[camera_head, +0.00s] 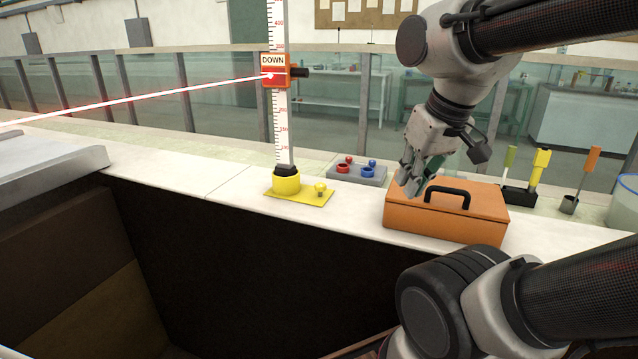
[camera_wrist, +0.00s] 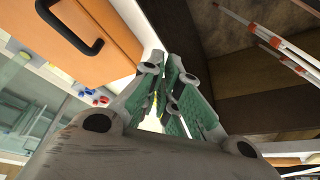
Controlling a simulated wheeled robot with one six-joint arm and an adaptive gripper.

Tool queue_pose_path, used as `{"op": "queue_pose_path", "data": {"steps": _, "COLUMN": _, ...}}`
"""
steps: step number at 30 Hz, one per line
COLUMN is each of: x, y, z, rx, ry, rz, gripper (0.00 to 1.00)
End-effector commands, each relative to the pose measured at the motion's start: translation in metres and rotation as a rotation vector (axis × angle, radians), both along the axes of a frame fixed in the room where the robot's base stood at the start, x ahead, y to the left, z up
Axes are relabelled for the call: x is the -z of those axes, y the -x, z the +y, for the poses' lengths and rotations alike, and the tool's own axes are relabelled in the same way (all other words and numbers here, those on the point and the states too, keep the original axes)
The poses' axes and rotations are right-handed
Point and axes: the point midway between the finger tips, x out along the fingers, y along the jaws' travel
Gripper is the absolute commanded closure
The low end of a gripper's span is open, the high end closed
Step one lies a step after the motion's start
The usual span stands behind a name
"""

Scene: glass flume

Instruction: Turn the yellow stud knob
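The yellow stud knob (camera_head: 320,187) stands upright on a flat yellow plate (camera_head: 300,194), on the pale ledge beside the gauge's round yellow foot. My gripper (camera_head: 412,182) is to the right of the knob and higher, over the left part of an orange case, apart from the knob. Its fingers, with green pads, look parted and empty. In the wrist view the fingers (camera_wrist: 168,92) fill the middle, with a small sliver of yellow between them; I cannot tell whether that is the knob.
The orange case (camera_head: 440,219) with a black handle stands right of the plate. Behind is a grey box (camera_head: 357,174) with red and blue knobs. A tall gauge (camera_head: 282,130) carries an orange "DOWN" slider (camera_head: 275,75) with a red beam. A dark pit opens before the ledge.

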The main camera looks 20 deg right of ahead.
Motion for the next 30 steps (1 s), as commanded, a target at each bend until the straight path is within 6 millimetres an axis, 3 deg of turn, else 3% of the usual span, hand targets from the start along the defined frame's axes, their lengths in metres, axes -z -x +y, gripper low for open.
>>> {"op": "queue_pose_path", "data": {"steps": 1, "x": 0.002, "y": -0.001, "z": 0.001, "rx": -0.004, "ry": 0.000, "rz": 0.009, "gripper": 0.82}}
{"op": "queue_pose_path", "data": {"steps": 6, "x": 0.022, "y": -0.016, "z": 0.006, "rx": -0.027, "ry": 0.001, "rz": 0.126, "gripper": 0.51}}
{"op": "queue_pose_path", "data": {"steps": 8, "x": 0.029, "y": -0.031, "z": 0.009, "rx": -0.039, "ry": 0.003, "rz": 0.176, "gripper": 0.51}}
{"op": "queue_pose_path", "data": {"steps": 11, "x": 0.042, "y": -0.070, "z": 0.016, "rx": -0.060, "ry": 0.007, "rz": 0.223, "gripper": 0.51}}
{"op": "queue_pose_path", "data": {"steps": 18, "x": 0.073, "y": -0.182, "z": 0.036, "rx": -0.099, "ry": 0.008, "rz": 0.183, "gripper": 0.51}}
{"op": "queue_pose_path", "data": {"steps": 21, "x": 0.070, "y": -0.229, "z": 0.042, "rx": -0.104, "ry": 0.005, "rz": 0.090, "gripper": 0.51}}
{"op": "queue_pose_path", "data": {"steps": 24, "x": 0.055, "y": -0.251, "z": 0.044, "rx": -0.106, "ry": 0.002, "rz": -0.002, "gripper": 0.51}}
{"op": "queue_pose_path", "data": {"steps": 30, "x": 0.076, "y": -0.263, "z": 0.045, "rx": -0.107, "ry": 0.002, "rz": -0.016, "gripper": 0.51}}
